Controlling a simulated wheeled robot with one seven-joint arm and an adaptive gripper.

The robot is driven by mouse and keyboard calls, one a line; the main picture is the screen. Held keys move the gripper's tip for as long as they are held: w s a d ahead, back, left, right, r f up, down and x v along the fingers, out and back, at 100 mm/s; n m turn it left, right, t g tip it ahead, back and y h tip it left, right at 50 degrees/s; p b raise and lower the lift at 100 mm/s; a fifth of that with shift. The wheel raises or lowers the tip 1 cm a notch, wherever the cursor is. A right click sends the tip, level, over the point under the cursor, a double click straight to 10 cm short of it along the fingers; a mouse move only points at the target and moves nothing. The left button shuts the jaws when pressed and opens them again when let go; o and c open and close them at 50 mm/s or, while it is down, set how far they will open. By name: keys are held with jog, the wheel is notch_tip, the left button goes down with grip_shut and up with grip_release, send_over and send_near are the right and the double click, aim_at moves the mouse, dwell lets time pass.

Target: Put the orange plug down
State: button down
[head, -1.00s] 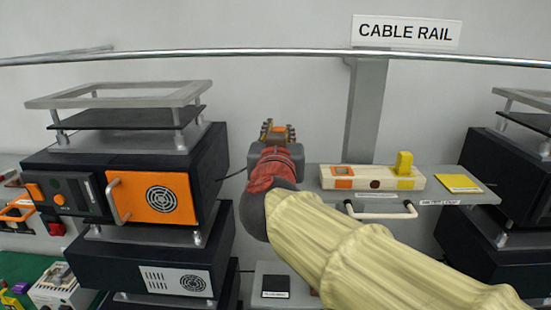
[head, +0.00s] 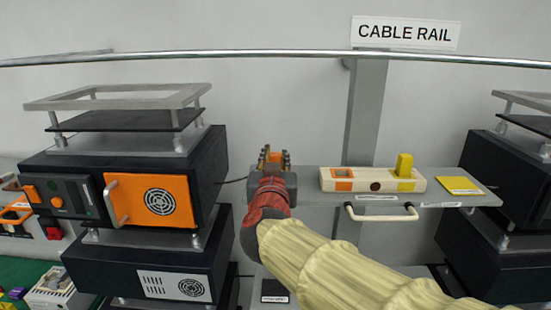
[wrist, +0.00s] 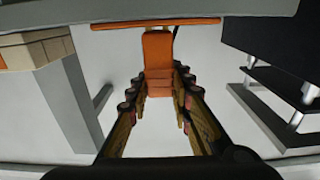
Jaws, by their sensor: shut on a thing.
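My gripper (head: 274,158) is shut on the orange plug (head: 272,157), at the left end of the grey shelf in the head view. In the wrist view the orange plug (wrist: 157,62) stands out between the fingertips of my gripper (wrist: 159,88). Its far end comes close to a flat orange strip (wrist: 150,22) at the grey shelf edge; I cannot tell whether they touch. My wrist and the fingers hide part of the plug.
A pale block (head: 350,181) with an orange-rimmed opening, a dark hole and a yellow plug (head: 404,165) lies on the shelf (head: 440,197). A yellow pad (head: 459,185) lies right of it. A shelf handle (head: 382,215) projects in front. A black unit with an orange panel (head: 130,202) stands left.

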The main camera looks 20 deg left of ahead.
jog(key=c, duration=1.6)
grip_release()
jog(key=shift+f, duration=0.1)
jog(key=shift+s+r, duration=0.1)
jog(key=shift+r, duration=0.15)
jog(key=shift+s+f, duration=0.1)
jog(key=shift+s, duration=0.25)
jog(key=b+v, duration=0.1)
jog(key=v, duration=1)
jog(key=shift+s+d, duration=0.1)
jog(key=shift+d, duration=0.1)
